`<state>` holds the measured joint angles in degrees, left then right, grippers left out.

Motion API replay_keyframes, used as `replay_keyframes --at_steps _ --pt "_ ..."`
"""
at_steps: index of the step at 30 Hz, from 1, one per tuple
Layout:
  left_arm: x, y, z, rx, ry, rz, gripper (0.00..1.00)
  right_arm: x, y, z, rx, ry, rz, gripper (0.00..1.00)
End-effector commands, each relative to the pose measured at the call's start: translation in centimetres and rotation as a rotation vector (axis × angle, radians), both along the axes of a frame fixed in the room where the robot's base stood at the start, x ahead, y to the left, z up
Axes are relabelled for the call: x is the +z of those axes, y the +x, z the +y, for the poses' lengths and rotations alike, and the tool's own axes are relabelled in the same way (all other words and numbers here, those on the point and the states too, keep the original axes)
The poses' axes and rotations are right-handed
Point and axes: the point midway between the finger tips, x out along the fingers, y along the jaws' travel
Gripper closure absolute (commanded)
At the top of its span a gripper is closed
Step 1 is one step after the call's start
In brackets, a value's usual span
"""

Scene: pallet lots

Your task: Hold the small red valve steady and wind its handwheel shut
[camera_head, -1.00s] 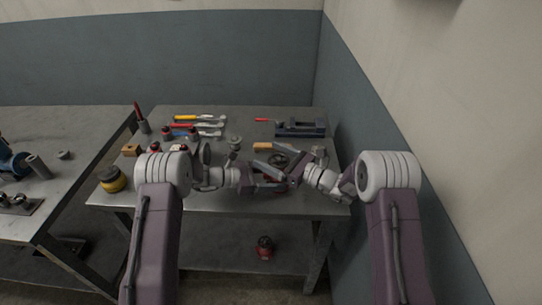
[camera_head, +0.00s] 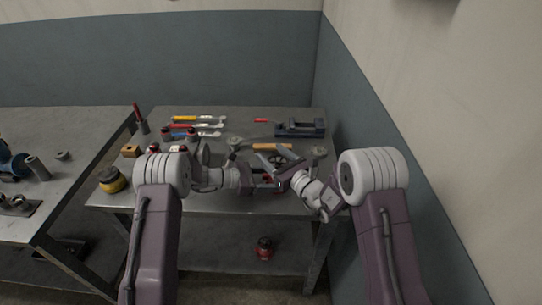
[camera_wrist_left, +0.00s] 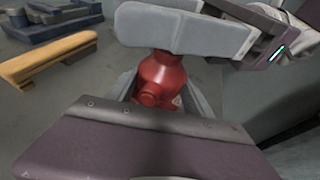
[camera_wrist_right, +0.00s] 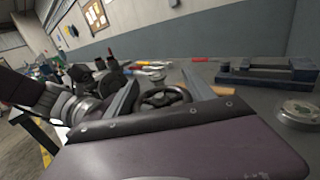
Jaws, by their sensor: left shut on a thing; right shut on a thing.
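The small red valve (camera_wrist_left: 160,75) stands between the fingers of my left gripper (camera_head: 268,184), which is shut on its body, as the left wrist view shows. In the head view my arms mostly hide the valve. Its dark spoked handwheel (camera_wrist_right: 165,97) lies between the fingers of my right gripper (camera_wrist_right: 160,92) in the right wrist view. My right gripper, which also shows in the head view (camera_head: 274,156), is shut on the handwheel from above the valve. One of its grey fingers crosses over the valve top in the left wrist view.
A blue-grey vise (camera_head: 300,129) and a wooden-coloured bar (camera_head: 272,147) lie behind the valve on the workbench (camera_head: 160,205). Several hand tools lie at the back left. A yellow-and-black round item (camera_head: 111,180) sits at the left edge. A wall closes off the right side.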

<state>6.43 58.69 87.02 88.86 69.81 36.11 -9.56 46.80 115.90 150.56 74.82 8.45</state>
Motion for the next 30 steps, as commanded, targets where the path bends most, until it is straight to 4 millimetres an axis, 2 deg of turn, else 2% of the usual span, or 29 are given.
replay_keyframes --at_steps 12,13,15,25,28,30 --pt "0.0 0.0 0.0 -0.001 0.001 0.001 0.63 0.1 0.1 -0.2 -0.051 0.0 -0.003 0.78" --pt "0.0 0.0 0.0 -0.001 0.001 0.001 0.63 0.1 0.1 -0.2 -0.051 0.0 -0.003 0.35" --pt "0.0 0.0 0.0 -0.001 0.001 0.001 0.63 0.1 0.1 -0.2 -0.05 0.0 -0.003 0.16" --pt "0.0 0.0 0.0 -0.001 0.0 0.001 0.63 0.0 -0.1 -0.3 -0.05 -0.001 -0.001 0.16" --pt "0.0 0.0 0.0 -0.001 0.0 0.001 0.63 0.0 -1.1 -1.1 -0.052 -0.001 0.002 0.16" --pt "0.0 0.0 0.0 -0.001 0.0 0.001 0.63 0.0 -2.5 -2.1 -0.053 -0.001 0.003 0.16"
